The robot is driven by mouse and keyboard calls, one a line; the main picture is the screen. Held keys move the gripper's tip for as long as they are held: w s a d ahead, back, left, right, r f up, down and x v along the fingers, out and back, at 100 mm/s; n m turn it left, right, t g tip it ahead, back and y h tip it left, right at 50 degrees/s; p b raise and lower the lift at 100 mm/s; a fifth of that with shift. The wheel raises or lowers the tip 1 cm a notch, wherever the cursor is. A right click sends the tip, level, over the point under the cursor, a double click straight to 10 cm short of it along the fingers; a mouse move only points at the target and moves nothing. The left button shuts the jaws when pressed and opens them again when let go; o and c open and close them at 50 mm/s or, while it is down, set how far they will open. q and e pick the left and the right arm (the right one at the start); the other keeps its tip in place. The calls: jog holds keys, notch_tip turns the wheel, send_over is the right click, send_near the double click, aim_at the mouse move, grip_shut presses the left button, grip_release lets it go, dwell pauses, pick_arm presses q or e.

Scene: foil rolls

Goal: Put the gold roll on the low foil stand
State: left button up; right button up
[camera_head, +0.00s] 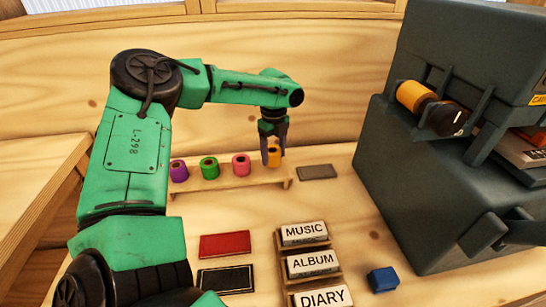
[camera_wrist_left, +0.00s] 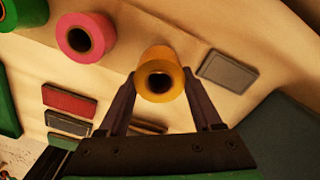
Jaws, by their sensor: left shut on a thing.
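The gold roll (camera_head: 273,156) is between the fingers of my left gripper (camera_head: 272,140), which is shut on it. It also shows between the finger tips in the left wrist view (camera_wrist_left: 160,80). The low foil stand (camera_head: 225,186) is a pale wooden rack with purple (camera_head: 179,171), green (camera_head: 209,168) and pink (camera_head: 241,165) rolls in a row. The gold roll is upright at the rack's right end, beside the pink roll. I cannot tell whether it touches the rack. My right gripper is not in view.
A dark machine (camera_head: 400,190) with an orange roll (camera_head: 411,95) stands at the right. A grey plate (camera_head: 318,172) lies right of the rack. In front are red (camera_head: 225,245) and black (camera_head: 226,280) pads, a label rack (camera_head: 284,262) and a blue block (camera_head: 383,279).

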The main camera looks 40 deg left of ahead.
aim_at(274, 151)
pick_arm(q)
jog(key=shift+f, duration=1.15)
jog(key=shift+f, duration=0.1)
jog(key=o, duration=1.5)
jog(key=shift+c, duration=0.2)
notch_tip(274, 151, up, 12)
jog(key=shift+r, duration=0.15)
